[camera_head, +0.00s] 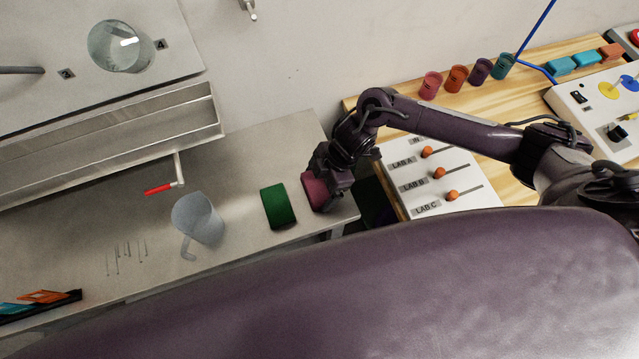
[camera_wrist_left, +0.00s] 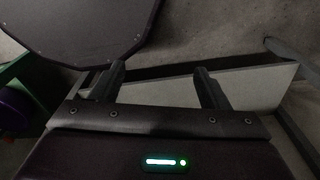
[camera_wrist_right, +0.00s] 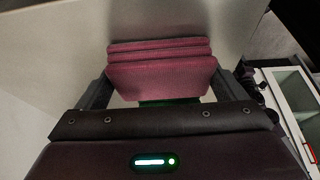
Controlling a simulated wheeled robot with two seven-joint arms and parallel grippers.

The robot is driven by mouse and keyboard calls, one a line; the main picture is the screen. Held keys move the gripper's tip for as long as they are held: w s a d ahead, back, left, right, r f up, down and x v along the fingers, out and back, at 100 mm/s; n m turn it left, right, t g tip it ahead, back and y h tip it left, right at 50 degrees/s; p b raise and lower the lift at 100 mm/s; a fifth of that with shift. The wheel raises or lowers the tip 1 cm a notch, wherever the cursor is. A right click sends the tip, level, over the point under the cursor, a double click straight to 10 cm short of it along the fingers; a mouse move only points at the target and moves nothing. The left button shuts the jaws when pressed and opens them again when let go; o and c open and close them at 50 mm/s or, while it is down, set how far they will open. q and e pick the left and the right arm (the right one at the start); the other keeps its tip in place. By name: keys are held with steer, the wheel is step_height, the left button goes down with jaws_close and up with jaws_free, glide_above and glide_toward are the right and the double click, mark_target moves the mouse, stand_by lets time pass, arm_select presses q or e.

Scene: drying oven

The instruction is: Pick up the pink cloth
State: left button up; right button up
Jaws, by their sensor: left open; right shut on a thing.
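The pink cloth (camera_head: 314,190) is a folded block near the right end of the grey metal table. My right gripper (camera_head: 335,185) is shut on it from above. In the right wrist view the folded pink cloth (camera_wrist_right: 162,68) sits between the two fingers of the right gripper (camera_wrist_right: 165,90), its layers stacked. Whether it is clear of the table cannot be told. My left gripper (camera_wrist_left: 160,85) is open and empty in the left wrist view, with floor and a table edge beyond it. It does not show in the head view.
A green block (camera_head: 278,206) lies just left of the pink cloth. A white panel with orange sliders (camera_head: 432,178) and several coloured cups (camera_head: 455,78) are on the wooden table at right.

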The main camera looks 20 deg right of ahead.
steer(key=shift+r, duration=0.5)
step_height(320, 180, up, 13)
steer(key=b, duration=0.2)
step_height(320, 180, up, 5)
glide_above(320, 184)
arm_select(q)
steer(key=shift+w+f+p, duration=0.4)
steer(key=shift+f+p, duration=0.05)
steer(key=shift+p, duration=0.05)
arm_select(e)
steer(key=shift+s+r, duration=0.1)
steer(key=shift+r, duration=0.4)
